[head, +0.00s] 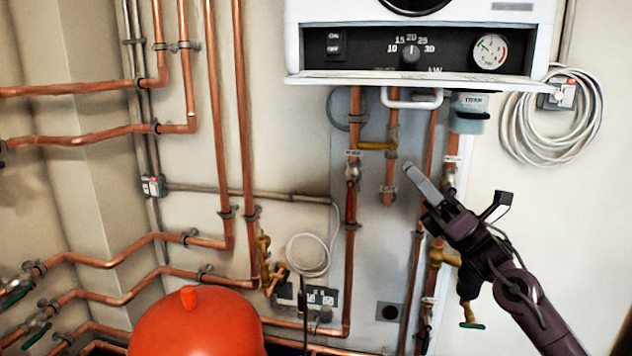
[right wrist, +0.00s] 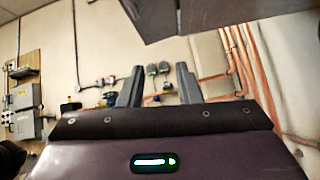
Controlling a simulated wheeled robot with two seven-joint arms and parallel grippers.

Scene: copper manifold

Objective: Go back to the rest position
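My right gripper (head: 456,184) is in front of the pipes below the boiler, its arm coming in from the lower right. Its two fingers stand well apart with nothing between them. In the right wrist view the fingers (right wrist: 159,82) also stand apart and empty, with wall fittings far behind them. My left gripper is in neither view.
A white boiler (head: 412,45) hangs above the right gripper. A coiled white cable (head: 510,125) hangs at right. An orange-red vessel (head: 196,328) stands at lower left.

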